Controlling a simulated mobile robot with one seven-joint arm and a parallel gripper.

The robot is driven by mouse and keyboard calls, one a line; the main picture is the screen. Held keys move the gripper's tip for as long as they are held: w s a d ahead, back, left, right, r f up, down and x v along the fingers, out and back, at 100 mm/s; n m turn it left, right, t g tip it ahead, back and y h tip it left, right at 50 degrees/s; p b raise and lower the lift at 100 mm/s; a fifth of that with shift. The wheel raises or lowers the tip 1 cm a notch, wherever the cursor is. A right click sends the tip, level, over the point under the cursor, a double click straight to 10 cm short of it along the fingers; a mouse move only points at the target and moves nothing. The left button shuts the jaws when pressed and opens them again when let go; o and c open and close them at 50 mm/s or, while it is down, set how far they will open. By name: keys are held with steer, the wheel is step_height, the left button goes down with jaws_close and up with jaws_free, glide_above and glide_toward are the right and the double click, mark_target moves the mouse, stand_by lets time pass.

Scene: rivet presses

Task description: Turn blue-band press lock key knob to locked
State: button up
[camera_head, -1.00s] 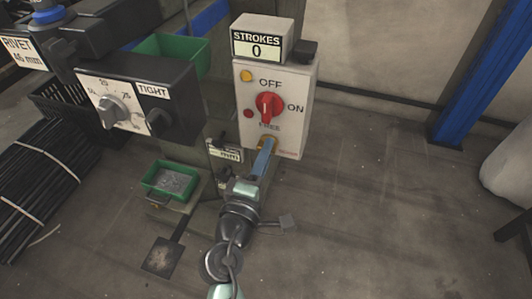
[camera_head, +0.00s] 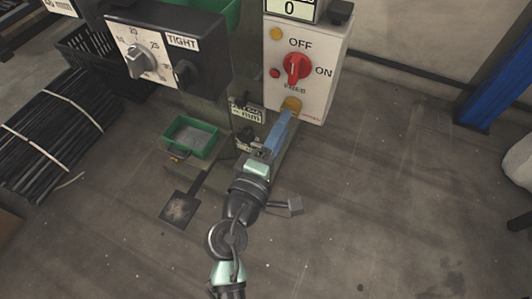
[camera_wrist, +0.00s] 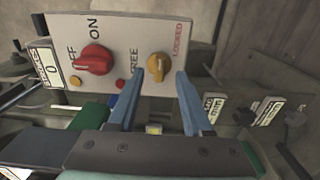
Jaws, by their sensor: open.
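The lock key knob (camera_head: 291,104) is yellow and sits low on the front of the white control box (camera_head: 322,66). In the wrist view the knob (camera_wrist: 158,66) lies between the FREE label and the red LOCKED label. I cannot tell for sure which one it points to. My gripper (camera_wrist: 160,76) is open, with one blue finger on each side of the knob and visible gaps between. In the head view my gripper (camera_head: 287,113) reaches up to the knob, and its fingers partly hide the knob's lower side. No blue band shows clearly on this press.
A red OFF/ON selector (camera_head: 296,69) sits just above the knob, with a small red lamp (camera_head: 275,73) and a yellow lamp (camera_head: 277,34). A TIGHT dial box (camera_head: 167,55) stands at left. A green tray (camera_head: 189,137) is below.

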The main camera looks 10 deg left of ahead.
steer(key=v, duration=0.9)
steer(key=shift+p, duration=0.35)
steer(key=shift+r, duration=0.15)
